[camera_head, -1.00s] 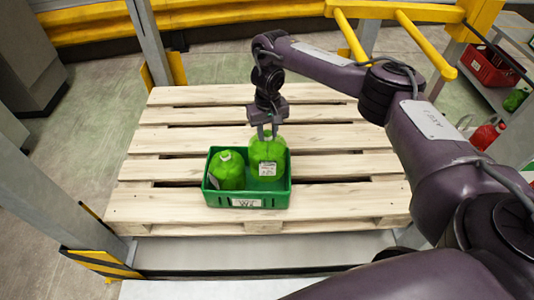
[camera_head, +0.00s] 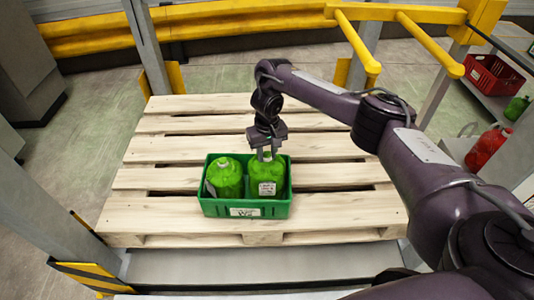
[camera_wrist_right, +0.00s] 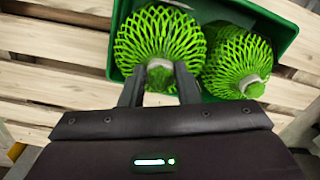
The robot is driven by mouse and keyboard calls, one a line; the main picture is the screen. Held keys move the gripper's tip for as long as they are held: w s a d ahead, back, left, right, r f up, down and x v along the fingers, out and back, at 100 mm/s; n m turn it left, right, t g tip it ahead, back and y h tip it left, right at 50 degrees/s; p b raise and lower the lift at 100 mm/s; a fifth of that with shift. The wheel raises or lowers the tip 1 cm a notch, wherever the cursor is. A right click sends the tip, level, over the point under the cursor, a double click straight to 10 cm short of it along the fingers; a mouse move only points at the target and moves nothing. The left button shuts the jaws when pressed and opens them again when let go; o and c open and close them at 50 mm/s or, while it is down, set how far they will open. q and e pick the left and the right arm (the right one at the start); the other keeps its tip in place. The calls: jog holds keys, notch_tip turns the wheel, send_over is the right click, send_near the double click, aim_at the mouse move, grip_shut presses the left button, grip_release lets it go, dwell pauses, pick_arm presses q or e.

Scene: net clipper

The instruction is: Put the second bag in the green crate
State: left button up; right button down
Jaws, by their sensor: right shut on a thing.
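The green crate (camera_head: 216,209) stands on the wooden pallet, and its rim also shows in the right wrist view (camera_wrist_right: 270,13). One green net bag (camera_head: 225,177) stands upright in its left half. A second green bag (camera_head: 266,178), with a white label, is in its right half. My right gripper (camera_head: 264,153) is above the crate, shut on the top of the second bag. In the right wrist view its two fingers (camera_wrist_right: 160,82) close on the pale neck of that bag (camera_wrist_right: 155,40); the other bag (camera_wrist_right: 238,62) is beside it. The second bag's base is hidden by the crate wall.
The pallet (camera_head: 330,203) has free room around the crate. Yellow rails (camera_head: 355,45) and grey posts (camera_head: 148,45) stand around it. At the right are a red crate (camera_head: 492,77), a red bag (camera_head: 487,147) and another green bag (camera_head: 516,107).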

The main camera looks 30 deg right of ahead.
jog(key=shift+f, duration=0.55)
pick_arm(q)
jog(key=shift+s+a+f, duration=0.1)
jog(key=shift+s+f, duration=0.1)
jog(key=shift+f, duration=0.1)
pick_arm(e)
jog(key=c, duration=1.1)
grip_release()
